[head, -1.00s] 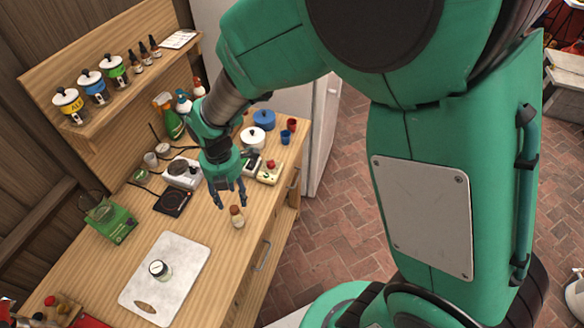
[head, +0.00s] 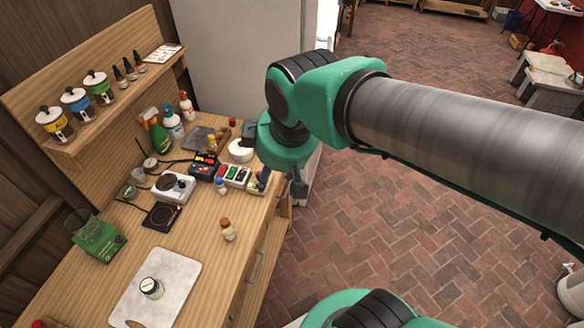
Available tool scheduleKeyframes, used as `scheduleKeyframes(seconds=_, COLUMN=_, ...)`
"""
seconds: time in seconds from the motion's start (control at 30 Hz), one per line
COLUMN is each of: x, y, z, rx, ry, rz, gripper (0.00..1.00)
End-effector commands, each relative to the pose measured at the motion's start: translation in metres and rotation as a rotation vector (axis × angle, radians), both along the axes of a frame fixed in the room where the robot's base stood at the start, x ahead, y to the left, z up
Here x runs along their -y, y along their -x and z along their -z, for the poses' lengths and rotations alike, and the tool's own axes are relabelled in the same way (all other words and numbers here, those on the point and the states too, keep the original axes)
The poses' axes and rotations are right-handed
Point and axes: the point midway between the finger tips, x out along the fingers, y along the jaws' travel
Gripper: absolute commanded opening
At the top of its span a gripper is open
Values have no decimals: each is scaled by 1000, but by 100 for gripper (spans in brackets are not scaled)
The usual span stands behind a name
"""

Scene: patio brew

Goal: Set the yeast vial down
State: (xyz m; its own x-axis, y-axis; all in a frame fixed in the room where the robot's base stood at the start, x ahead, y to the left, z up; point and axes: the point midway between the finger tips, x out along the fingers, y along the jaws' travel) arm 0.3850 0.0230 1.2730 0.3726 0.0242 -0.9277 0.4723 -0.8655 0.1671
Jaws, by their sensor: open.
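A small pale vial with a brown cap (head: 228,231), which looks like the yeast vial, stands upright on the wooden bench (head: 190,245) near its front edge. Nothing touches it. My gripper (head: 281,187) is open, with its fingers pointing down and apart. In the picture it is above and right of the vial, near the bench's front right edge, with nothing seen between its fingers.
A white cutting board (head: 185,272) with a lidded jar (head: 151,288) lies at the front left. A stirrer or scale (head: 173,187), a black pad (head: 161,217) and a green box (head: 97,236) stand behind. Spray bottles line the back. Bench around the vial is clear.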

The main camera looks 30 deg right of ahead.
Motion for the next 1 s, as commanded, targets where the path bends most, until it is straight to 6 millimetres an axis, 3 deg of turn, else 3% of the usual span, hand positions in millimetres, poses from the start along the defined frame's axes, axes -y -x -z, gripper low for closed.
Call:
scheduleKeyframes(seconds=0.1, x=11, y=24, z=-16, rx=47, ry=-75, rz=197, gripper=48)
scheduleKeyframes(seconds=0.33, x=21, y=52, z=-30, rx=93, ry=-179, rz=438, gripper=48)
scheduleKeyframes(seconds=1.0, x=23, y=57, z=-31, rx=101, ry=-201, rz=486, gripper=48)
